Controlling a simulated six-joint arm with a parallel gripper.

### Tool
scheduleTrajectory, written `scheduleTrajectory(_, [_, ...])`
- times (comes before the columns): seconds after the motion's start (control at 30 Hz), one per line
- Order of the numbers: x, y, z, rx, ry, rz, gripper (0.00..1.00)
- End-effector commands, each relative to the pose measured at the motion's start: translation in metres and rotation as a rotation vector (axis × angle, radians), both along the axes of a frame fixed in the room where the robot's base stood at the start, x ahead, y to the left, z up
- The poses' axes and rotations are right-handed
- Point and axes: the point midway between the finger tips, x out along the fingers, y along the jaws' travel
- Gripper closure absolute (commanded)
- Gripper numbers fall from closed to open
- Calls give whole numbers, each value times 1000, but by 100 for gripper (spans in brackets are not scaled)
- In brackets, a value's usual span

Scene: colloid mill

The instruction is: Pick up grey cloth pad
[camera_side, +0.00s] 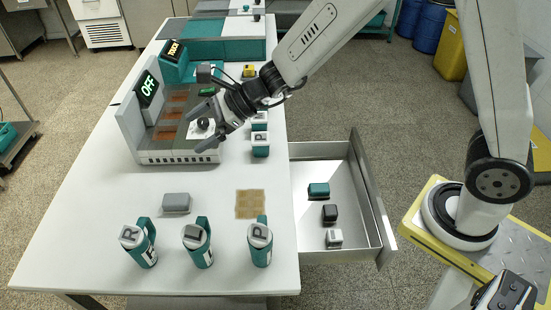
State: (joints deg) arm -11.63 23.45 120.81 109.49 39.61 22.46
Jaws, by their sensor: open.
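A small grey pad (176,203), shaped like a rounded block, lies flat on the white table (60,230), left of a tan square mat. Nothing shows held between the fingers. A white square with a dark knob (203,124) shows behind the fingers.
Teal mugs marked R (140,243), L (196,242) and P (260,241) stand along the near edge. The tan mat (249,204) is right of the pad. An open drawer (350,225) holds small blocks.

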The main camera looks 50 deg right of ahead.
Motion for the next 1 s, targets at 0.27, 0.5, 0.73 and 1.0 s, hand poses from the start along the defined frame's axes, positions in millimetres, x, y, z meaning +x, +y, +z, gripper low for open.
scheduleTrajectory(0.27, [40, 12, -6, 239, 114, -258, 0])
scheduleTrajectory(0.5, [44, 11, -67, 271, 134, -299, 0])
scheduleTrajectory(0.73, [44, 11, -128, 270, 131, -298, 0])
scheduleTrajectory(1.0, [44, 11, -194, 270, 129, -296, 0])
